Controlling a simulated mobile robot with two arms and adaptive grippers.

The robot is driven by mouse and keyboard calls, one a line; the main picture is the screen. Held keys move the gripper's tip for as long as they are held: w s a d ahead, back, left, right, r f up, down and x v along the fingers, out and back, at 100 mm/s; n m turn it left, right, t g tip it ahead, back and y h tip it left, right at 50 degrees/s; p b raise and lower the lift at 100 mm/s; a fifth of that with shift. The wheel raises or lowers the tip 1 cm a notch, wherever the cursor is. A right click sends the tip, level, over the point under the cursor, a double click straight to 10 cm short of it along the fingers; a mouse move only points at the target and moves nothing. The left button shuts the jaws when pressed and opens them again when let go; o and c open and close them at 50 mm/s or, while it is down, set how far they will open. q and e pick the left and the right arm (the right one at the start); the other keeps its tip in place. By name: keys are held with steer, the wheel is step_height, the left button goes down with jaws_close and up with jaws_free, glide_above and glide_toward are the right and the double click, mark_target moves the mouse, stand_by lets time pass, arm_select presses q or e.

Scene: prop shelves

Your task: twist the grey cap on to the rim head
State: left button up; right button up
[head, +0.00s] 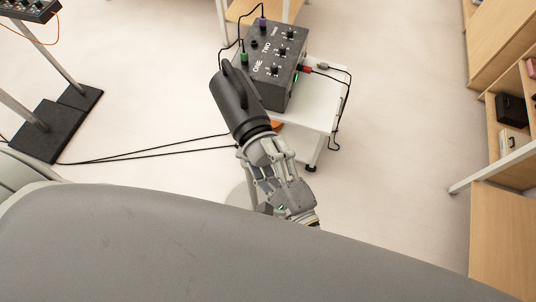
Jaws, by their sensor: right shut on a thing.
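The rim head appears to be the dark cylinder (238,106) with a thin dark arch at its upper end, tilted toward the upper left. My right gripper (264,147) reaches up from below. Its fingers are closed around a light grey ring-like piece, which appears to be the grey cap (259,138), at the cylinder's lower end. The cap meets or nearly meets the cylinder; the fingers hide most of it, and I cannot tell how it is seated. My left gripper is not in view.
A dark control box (281,61) with knobs and plugged cables stands on a small white table (314,108) behind the head. Cables (160,151) run across the floor at left. Wooden shelves (506,85) stand at right. A black stand base (58,124) is at left.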

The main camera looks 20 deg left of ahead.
steer(key=shift+p+x, duration=0.65)
steer(key=shift+x, duration=0.3)
stand_by(2.4)
steer(key=shift+m, duration=1.5)
steer(key=shift+m, duration=1.5)
steer(key=m, duration=0.2)
steer(key=shift+r+m, duration=0.1)
steer(key=shift+m, duration=0.2)
